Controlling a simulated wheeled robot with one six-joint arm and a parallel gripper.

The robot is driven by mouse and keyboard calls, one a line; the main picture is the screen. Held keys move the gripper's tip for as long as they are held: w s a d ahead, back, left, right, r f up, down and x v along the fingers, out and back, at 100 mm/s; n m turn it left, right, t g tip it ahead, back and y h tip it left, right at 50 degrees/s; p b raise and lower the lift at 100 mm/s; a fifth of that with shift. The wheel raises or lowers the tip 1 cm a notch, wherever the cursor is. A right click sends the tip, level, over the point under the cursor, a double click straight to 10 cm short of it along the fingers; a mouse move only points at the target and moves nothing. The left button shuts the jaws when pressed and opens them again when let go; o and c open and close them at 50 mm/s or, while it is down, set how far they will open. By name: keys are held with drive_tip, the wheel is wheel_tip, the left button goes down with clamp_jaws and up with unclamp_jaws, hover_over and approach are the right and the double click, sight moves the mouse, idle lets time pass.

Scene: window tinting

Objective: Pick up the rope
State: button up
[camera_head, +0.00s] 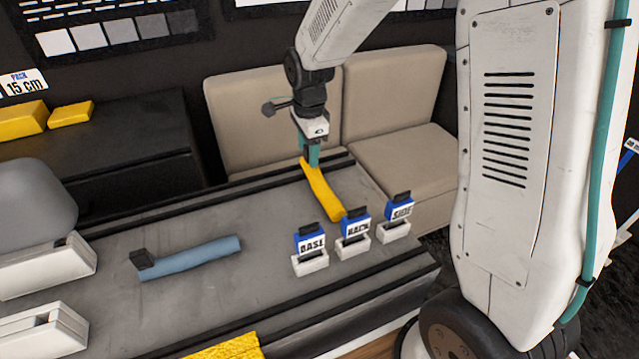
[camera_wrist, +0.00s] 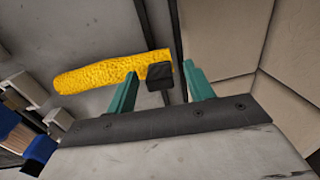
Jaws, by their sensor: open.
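A yellow, rough-surfaced, rope-like length (camera_head: 323,193) lies on the grey bench top, towards its far right. In the wrist view the yellow length (camera_wrist: 100,75) runs leftward from between my fingers. My gripper (camera_head: 308,158) is over the far end of the yellow length, pointing down. In the wrist view my gripper (camera_wrist: 161,70) is open, with one teal finger on each side of the black block. I cannot tell whether the fingers touch it. In the head view the black block is hidden.
A blue roll (camera_head: 195,258) with a black end lies on the bench (camera_head: 120,235). White holders labelled BASE (camera_head: 310,262), BACK (camera_head: 353,246) and SIDE (camera_head: 394,231) stand near the yellow length. A beige seat (camera_head: 405,170) is behind. A yellow cloth (camera_head: 228,348) lies in front.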

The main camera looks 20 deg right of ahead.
clamp_jaws()
